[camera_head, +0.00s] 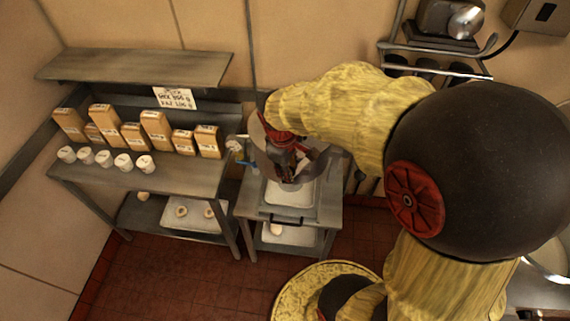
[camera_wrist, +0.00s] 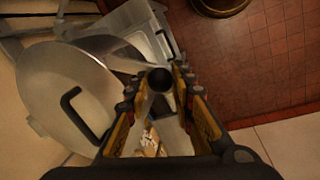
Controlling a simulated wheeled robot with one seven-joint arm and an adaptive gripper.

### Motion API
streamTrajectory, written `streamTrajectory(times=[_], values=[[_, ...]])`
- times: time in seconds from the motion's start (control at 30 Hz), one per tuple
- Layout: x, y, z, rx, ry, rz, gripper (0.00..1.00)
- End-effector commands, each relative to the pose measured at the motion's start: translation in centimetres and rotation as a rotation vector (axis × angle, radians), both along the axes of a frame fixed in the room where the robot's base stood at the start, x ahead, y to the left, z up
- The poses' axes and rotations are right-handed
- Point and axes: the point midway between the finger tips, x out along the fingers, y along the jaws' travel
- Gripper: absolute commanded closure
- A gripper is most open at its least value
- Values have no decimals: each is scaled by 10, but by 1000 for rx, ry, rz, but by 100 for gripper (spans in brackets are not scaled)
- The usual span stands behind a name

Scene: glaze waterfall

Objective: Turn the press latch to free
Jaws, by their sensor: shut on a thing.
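The press is a grey metal body with a round lid (camera_wrist: 62,88) and a black bar handle (camera_wrist: 86,112) in the wrist view. In the head view the press (camera_head: 262,150) stands on a small metal table, largely covered by my arm. My gripper (camera_wrist: 159,76) is shut on a dark round-ended knob (camera_wrist: 160,80), which looks like the end of the press latch. The knob sits between the two fingertips. In the head view my gripper (camera_head: 290,168) reaches down at the press; its fingers are small and the latch cannot be made out there.
A white tray (camera_head: 291,194) lies at the table's front. On the left, a metal bench (camera_head: 150,176) holds several tan cartons (camera_head: 155,130) and white cups (camera_head: 123,162) beneath a shelf (camera_head: 140,68). Red tiled floor (camera_head: 190,275) is clear in front.

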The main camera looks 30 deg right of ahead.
Motion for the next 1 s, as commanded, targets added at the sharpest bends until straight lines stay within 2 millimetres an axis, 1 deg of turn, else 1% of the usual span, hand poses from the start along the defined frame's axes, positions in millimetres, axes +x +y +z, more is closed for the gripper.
streamTrajectory(times=[0.03,0.2,0.5,0.73,1.0], values=[[-5,-2,1,0,0,41,100],[-16,-6,2,0,-1,197,100],[-27,-13,1,1,1,423,100],[-30,-15,1,-1,1,530,100],[-31,-16,0,0,1,579,100]])
